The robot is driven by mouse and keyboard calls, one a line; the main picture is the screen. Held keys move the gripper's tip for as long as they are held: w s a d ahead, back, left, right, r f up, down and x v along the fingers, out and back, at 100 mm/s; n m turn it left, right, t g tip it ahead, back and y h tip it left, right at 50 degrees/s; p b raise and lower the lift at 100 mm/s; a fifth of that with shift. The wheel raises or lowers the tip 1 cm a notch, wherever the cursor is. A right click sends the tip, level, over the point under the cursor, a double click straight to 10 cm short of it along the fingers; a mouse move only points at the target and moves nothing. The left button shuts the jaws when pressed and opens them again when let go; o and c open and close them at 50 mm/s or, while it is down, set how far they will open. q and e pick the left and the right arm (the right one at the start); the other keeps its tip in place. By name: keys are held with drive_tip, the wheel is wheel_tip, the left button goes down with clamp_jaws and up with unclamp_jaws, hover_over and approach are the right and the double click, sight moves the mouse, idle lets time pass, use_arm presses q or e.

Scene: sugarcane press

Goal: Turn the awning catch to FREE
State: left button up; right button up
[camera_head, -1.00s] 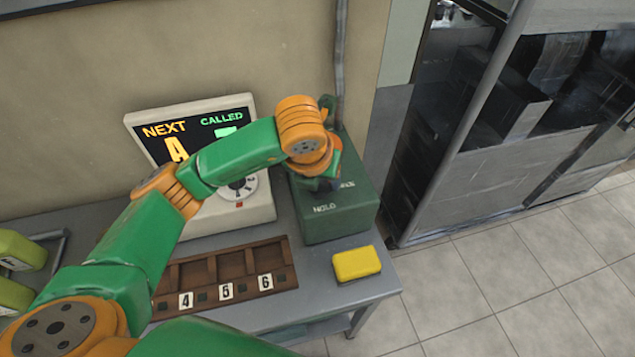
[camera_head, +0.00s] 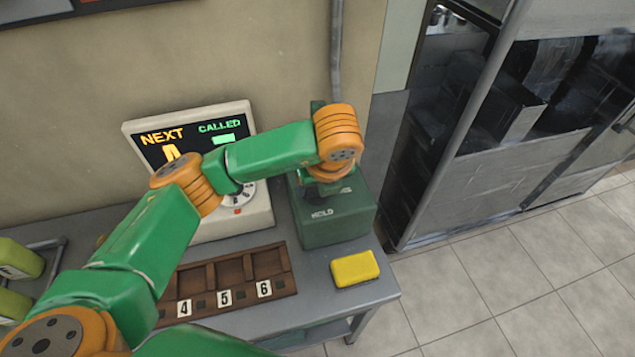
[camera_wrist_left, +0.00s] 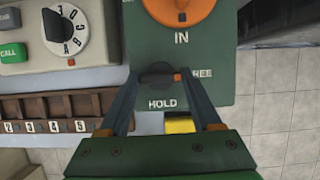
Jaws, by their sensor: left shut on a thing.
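The awning catch (camera_wrist_left: 157,77) is a small dark bar with an orange end, on the green box (camera_head: 330,232). In the left wrist view its orange end points right, toward the word FREE; the word HOLD is printed below it. My left gripper (camera_wrist_left: 160,76) is shut on the catch, one finger at each end of the bar. In the head view my wrist covers the catch and fingertips. The word HOLD shows on the box's near side of the top. My right gripper is not in view.
A big orange knob (camera_wrist_left: 180,8) marked IN sits close above the catch. A NEXT/CALLED display (camera_head: 190,140) with a dial stands left of the box. A numbered wooden rack (camera_head: 228,280) and a yellow block (camera_head: 355,268) lie in front on the grey table (camera_head: 310,275).

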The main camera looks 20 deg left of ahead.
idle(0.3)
use_arm(q)
drive_tip(key=o, duration=1.4)
drive_tip(key=p+v, duration=0.1)
drive_tip(key=v, duration=0.6)
